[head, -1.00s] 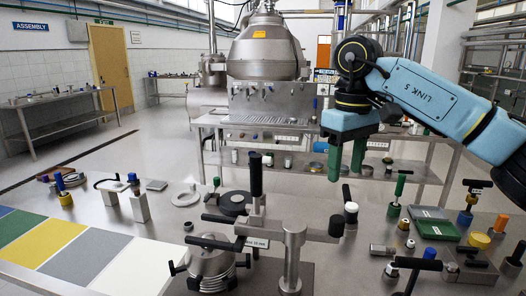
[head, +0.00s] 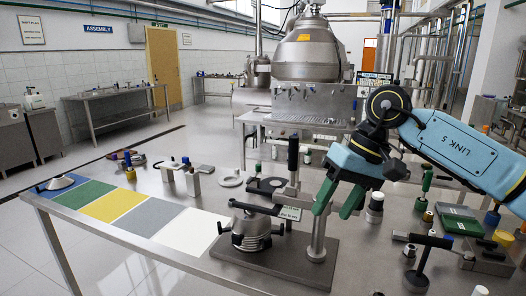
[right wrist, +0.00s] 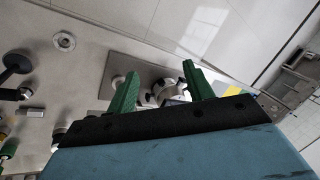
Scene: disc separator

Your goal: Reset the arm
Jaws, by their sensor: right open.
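My right gripper (head: 337,198) is open and empty, tilted, with green fingers in front of the upper part of a steel post (head: 318,235). I cannot tell whether it touches the post. The post stands on a dark grey base plate (head: 265,274). An upright black handle (head: 293,157) rises beside it, and the post's top is partly hidden by my gripper. A round steel bowl assembly (head: 250,232) with black clamps sits on the same plate, left of the post. The right wrist view shows the open fingers (right wrist: 160,70) with the plate (right wrist: 130,65) beyond. My left gripper is not in view.
A strip of coloured panels (head: 147,215) lies left of the plate, with a metal cone (head: 62,182) on its blue end. Small tools and a green tray (head: 459,220) crowd the right side. A large steel separator (head: 310,60) stands behind. The far-left floor is open.

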